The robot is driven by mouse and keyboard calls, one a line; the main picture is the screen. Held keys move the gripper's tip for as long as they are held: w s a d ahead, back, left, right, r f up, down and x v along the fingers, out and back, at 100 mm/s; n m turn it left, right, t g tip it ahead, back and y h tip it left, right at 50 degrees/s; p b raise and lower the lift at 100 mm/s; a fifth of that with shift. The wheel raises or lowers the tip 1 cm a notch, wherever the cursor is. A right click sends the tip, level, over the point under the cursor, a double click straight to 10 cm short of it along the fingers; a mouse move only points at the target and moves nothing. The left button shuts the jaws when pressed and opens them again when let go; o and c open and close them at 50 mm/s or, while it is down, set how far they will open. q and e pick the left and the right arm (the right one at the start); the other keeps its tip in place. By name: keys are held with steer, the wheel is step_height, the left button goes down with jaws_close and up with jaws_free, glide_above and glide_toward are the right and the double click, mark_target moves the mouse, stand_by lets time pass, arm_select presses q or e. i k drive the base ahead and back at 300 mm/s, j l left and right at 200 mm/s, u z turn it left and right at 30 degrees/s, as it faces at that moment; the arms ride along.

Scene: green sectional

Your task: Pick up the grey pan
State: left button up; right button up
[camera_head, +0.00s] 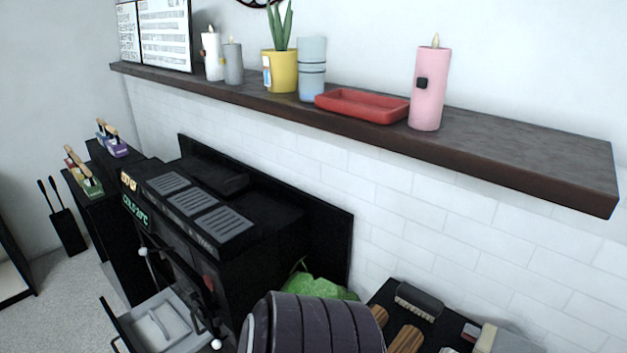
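I cannot make out a grey pan in this head view. Neither of my grippers shows in it, so I cannot see what they hold.
A dark wall shelf (490,151) holds a red tray (361,105), a pink candle (429,88), a yellow plant pot (280,71) and other items. Below stands a black machine (262,232) near an open drawer (160,322). A dark ribbed shape, unclear, blocks the bottom middle.

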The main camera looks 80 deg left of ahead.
mark_target(159, 325)
steer(key=u, duration=3.95)
steer(key=i+j+z, duration=0.15)
steer(key=z, duration=0.3)
steer(key=i+j+z, duration=0.15)
steer(key=j+z, duration=0.3)
